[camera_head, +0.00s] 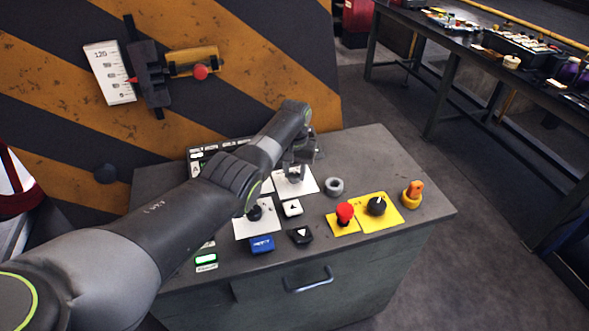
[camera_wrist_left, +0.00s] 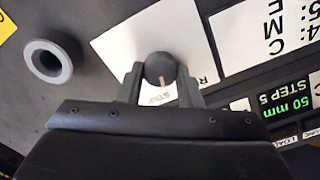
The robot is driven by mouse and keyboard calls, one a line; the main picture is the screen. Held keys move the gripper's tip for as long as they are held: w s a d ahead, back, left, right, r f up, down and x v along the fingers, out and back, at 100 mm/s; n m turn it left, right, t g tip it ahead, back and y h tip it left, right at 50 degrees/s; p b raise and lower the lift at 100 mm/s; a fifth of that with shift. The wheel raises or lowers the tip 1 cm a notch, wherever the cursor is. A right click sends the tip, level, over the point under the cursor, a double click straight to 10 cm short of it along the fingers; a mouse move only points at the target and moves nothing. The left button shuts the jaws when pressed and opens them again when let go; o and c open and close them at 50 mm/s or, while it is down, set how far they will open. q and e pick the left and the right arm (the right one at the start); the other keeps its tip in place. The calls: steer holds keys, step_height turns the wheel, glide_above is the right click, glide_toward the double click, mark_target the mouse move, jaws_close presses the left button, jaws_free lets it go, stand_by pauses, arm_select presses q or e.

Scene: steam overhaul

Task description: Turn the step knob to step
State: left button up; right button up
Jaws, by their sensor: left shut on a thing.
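The step knob (camera_wrist_left: 159,66) is a dark round knob on a white plate (camera_wrist_left: 125,45) on the console top. My left gripper (camera_wrist_left: 158,78) is shut on it, one finger at each side. A short light mark shows on the knob's lower edge in the left wrist view, towards an upside-down STEP label (camera_wrist_left: 157,98). Another letter, partly cut off, shows near the right finger. In the head view my left gripper (camera_head: 296,170) reaches down over the white plate (camera_head: 308,184), and the knob is hidden by it. My right gripper is not in view.
A grey ring (camera_head: 334,187) stands right of the plate. A red button (camera_head: 345,213), a black rotary knob (camera_head: 376,205) and an orange switch (camera_head: 412,194) sit farther right. A dark joystick (camera_head: 255,213) and arrow buttons (camera_head: 292,208) are in front. A display (camera_wrist_left: 290,102) reads 50 mm, STEP 5.

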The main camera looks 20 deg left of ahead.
mark_target(295, 174)
arm_select(q)
steer(key=shift+r+m, duration=0.1)
steer(key=shift+m, duration=1.5)
steer(key=shift+w, duration=0.1)
steer(key=o, duration=1)
steer(key=shift+r+p, duration=0.3)
step_height(295, 174, up, 6)
steer(key=shift+f, duration=0.2)
step_height(295, 174, up, 11)
steer(key=shift+r+b, duration=0.1)
steer(key=shift+b, duration=0.7)
